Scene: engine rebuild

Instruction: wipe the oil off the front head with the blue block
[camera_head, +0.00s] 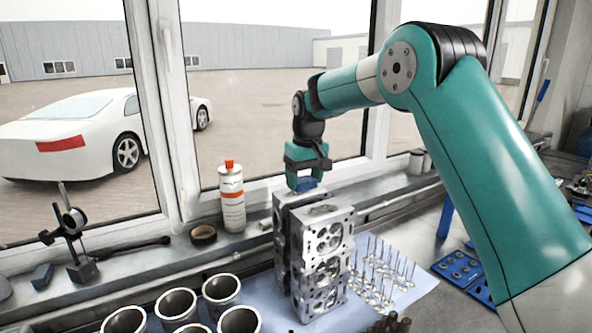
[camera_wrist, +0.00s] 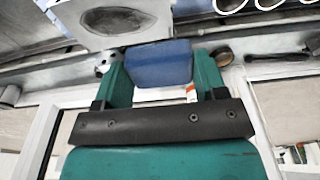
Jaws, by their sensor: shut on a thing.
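My gripper (camera_head: 306,170) points down and is shut on the blue block (camera_head: 307,184). In the wrist view the blue block (camera_wrist: 160,63) sits between the two green fingers. Two grey metal heads stand upright, one behind the other. The front head (camera_head: 325,262) shows its face with round chambers towards the head camera. The rear head (camera_head: 281,245) is partly hidden behind it. The block is at the top of the rear head in the picture; I cannot tell if it touches. A metal head face with a dark grey patch (camera_wrist: 112,20) shows in the wrist view. I cannot make out oil for sure.
Several metal cylinders (camera_head: 176,303) stand front left. Several upright valves (camera_head: 385,275) stand right of the heads on a pale blue mat (camera_head: 412,292). The window is close behind.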

